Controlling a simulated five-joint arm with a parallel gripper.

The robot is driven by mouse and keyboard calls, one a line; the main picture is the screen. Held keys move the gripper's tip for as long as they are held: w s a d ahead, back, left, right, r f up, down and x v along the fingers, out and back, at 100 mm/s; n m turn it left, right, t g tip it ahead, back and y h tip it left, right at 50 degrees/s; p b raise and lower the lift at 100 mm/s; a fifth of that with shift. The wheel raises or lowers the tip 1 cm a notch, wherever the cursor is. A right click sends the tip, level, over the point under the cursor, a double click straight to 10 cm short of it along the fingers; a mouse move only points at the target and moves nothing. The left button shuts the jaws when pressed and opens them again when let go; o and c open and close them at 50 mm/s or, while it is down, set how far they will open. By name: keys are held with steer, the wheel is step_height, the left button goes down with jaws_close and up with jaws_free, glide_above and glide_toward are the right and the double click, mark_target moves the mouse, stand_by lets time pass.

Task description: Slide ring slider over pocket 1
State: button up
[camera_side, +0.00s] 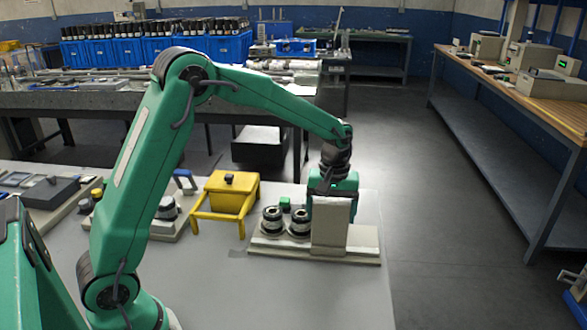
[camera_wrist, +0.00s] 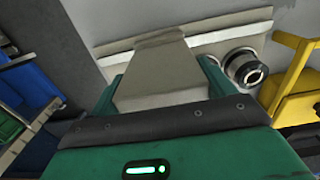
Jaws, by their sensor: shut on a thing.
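A beige block (camera_side: 330,228), apparently the ring slider, stands upright on the right part of a low pale base (camera_side: 275,249). My green gripper (camera_side: 338,182) reaches down to it from above and behind, and its fingertips are partly hidden by the block. In the wrist view the block (camera_wrist: 162,75) sits between the green fingers of my gripper (camera_wrist: 163,82), which is shut on it. Two black-and-silver round pieces, one left (camera_side: 271,221) and one right (camera_side: 299,223), stand on the base left of the block. Which is pocket 1 I cannot tell.
A yellow stand (camera_side: 229,196) is left of the base, with a small green piece (camera_side: 285,201) behind the round pieces. Another pale fixture (camera_side: 167,214) lies farther left. The grey table (camera_side: 220,285) is clear in front of the base.

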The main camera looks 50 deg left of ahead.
steer(key=o, duration=1.3)
steer(key=shift+r, duration=0.2)
steer(key=shift+r, duration=3.75)
